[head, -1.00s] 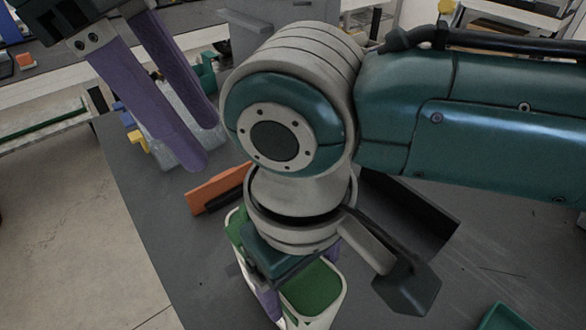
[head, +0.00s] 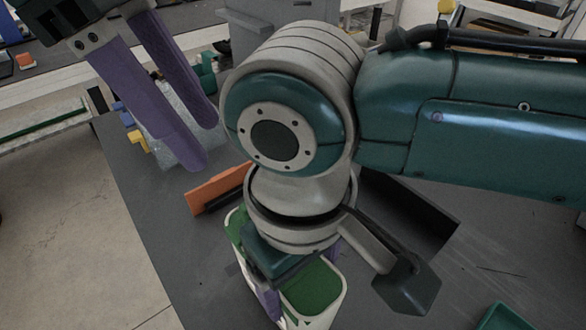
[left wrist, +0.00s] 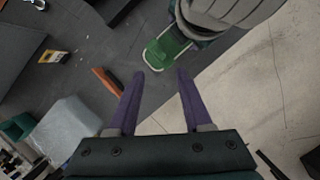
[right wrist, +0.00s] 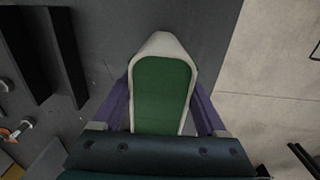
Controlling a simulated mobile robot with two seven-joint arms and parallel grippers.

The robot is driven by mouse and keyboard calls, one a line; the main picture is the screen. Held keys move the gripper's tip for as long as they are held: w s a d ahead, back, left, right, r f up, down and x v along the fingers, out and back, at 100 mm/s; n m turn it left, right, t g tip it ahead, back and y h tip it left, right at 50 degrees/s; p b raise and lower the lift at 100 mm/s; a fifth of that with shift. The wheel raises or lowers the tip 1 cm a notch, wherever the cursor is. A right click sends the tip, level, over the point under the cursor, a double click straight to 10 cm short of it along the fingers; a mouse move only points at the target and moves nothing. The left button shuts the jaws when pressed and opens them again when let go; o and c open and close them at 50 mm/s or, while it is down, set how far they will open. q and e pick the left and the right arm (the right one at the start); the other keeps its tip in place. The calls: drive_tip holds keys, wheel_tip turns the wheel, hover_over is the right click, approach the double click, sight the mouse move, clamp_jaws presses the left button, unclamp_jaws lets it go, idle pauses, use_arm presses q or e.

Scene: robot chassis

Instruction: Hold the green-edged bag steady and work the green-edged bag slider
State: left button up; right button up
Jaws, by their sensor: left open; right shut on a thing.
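The green-edged bag (head: 315,288), a green face with a white rim, stands on the dark table under my right arm; part of it is hidden by that wrist. In the right wrist view the bag (right wrist: 162,85) lies between the purple fingers of my right gripper (right wrist: 163,98), which is shut on it from both sides. My left gripper (head: 199,142) is open and empty, above and to the left of the bag. The left wrist view shows the bag (left wrist: 165,52) beyond the open left fingers. I cannot make out the slider.
An orange block (head: 214,190) lies just left of the bag. A black open box (head: 410,212) is at the right, with a teal item (head: 503,318) at the bottom right. A translucent grey block (head: 180,148) stands behind the left fingers. The table's left edge is close by.

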use_arm(q)
drive_tip(key=shift+c, duration=0.2)
drive_tip(key=shift+c, duration=0.8)
drive_tip(key=shift+w+d+r+m, duration=0.2)
drive_tip(key=shift+m, duration=0.5)
drive_tip(key=shift+c, duration=0.7)
drive_tip(key=m, duration=0.1)
drive_tip(key=m+t, duration=0.1)
drive_tip(key=d+m, duration=0.1)
drive_tip(key=m, duration=0.1)
drive_tip(key=shift+w+r+y, duration=0.25)
drive_tip(key=shift+w+y, duration=0.15)
drive_tip(key=c, duration=0.3)
drive_tip(key=shift+d+m+t, duration=0.25)
drive_tip(key=shift+m+t, duration=0.15)
drive_tip(key=shift+m, duration=0.6)
drive_tip(key=shift+c, duration=0.7)
drive_tip(key=m, duration=0.2)
drive_tip(key=shift+s+d+f+m, duration=0.1)
drive_tip(key=shift+d+f+m, duration=0.05)
drive_tip(key=shift+f+m, duration=0.15)
clamp_jaws()
drive_tip(key=shift+m, duration=0.3)
drive_tip(key=shift+f, duration=4.55)
drive_tip(key=shift+s+d, duration=0.1)
